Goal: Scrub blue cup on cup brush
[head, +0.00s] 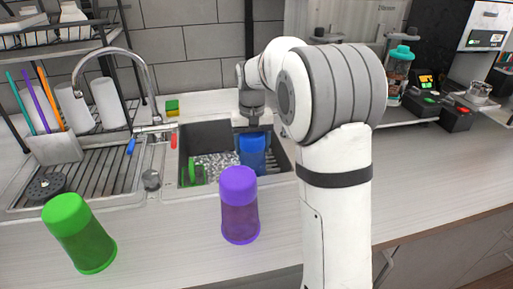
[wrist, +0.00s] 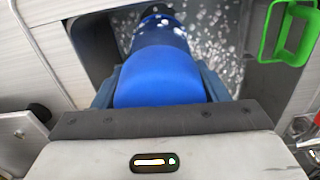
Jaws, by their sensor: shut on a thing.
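The blue cup (head: 253,155) is inside the sink, on its right side. My gripper (head: 252,122) comes down on it from above and is shut on it. In the wrist view the blue cup (wrist: 160,75) sits between the two fingers of my gripper (wrist: 158,92), its blue end toward the camera. A dark round shape (wrist: 155,10) shows at the cup's far end. I cannot tell whether it is the cup brush or part of the cup. No brush is clearly visible in either view.
The sink (head: 230,126) has a speckled bottom and a green frame-like item (head: 194,171) at its left. A purple cup (head: 239,207) and a tilted green cup (head: 80,234) are on the front counter. A faucet (head: 152,78) and drying rack (head: 95,165) stand left.

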